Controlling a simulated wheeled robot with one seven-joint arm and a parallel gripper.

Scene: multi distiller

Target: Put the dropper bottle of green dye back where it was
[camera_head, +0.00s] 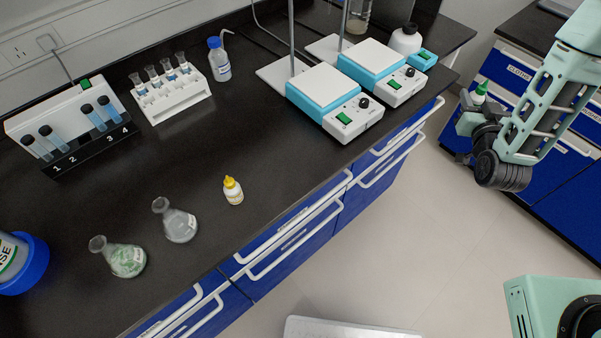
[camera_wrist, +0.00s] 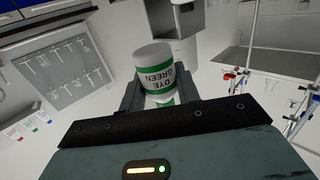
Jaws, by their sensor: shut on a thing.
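The dropper bottle of green dye (camera_wrist: 160,75) is white with a green-banded label reading "DYE GREEN"; it is between the fingers of my gripper (camera_wrist: 160,95) in the wrist view. In the head view the bottle's green cap (camera_head: 481,89) shows above my gripper (camera_head: 470,108) at the right, over the floor and away from the black bench (camera_head: 290,170). My gripper is shut on the bottle. A similar small bottle with a yellow cap (camera_head: 232,190) stands upright near the bench's front edge.
Two flasks (camera_head: 180,224) (camera_head: 125,260) stand left of the yellow-capped bottle. A tube rack (camera_head: 170,95), a blue-capped bottle (camera_head: 219,62) and two hotplate stirrers (camera_head: 325,95) (camera_head: 385,68) stand farther back. Bench surface around the yellow-capped bottle is clear. Drawer handles (camera_head: 295,240) project from the front.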

